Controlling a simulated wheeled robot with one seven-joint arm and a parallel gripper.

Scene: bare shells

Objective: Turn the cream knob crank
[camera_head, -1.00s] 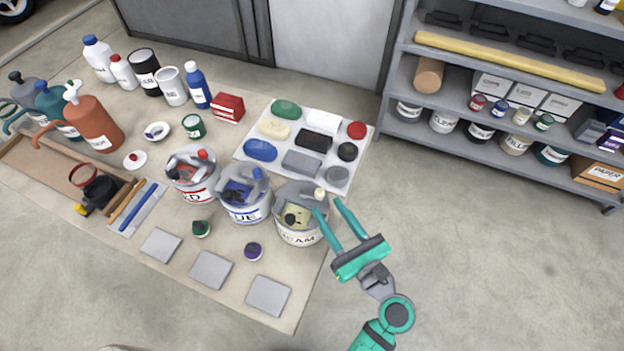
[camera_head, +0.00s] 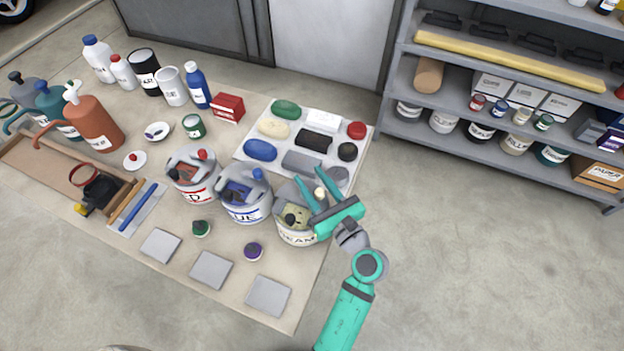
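The cream knob (camera_head: 319,193) stands at the upper right rim of the bucket labelled CREAM (camera_head: 297,236), the rightmost of three labelled buckets. The bucket holds pale cream contents with a dark round part in the middle. My gripper (camera_head: 310,182) is open over the bucket's right side. Its two teal fingers reach up and left, with the knob showing between them. I cannot tell whether either finger touches the knob. My gripper hides part of the bucket's right rim and most of the crank below the knob.
The blue-labelled bucket (camera_head: 245,197) stands close on the left, and the red-labelled bucket (camera_head: 192,176) beyond it. A white tray (camera_head: 241,153) of coloured lumps lies just behind. Grey square tiles (camera_head: 268,296) lie in front. The floor to the right is clear up to the shelf (camera_head: 470,147).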

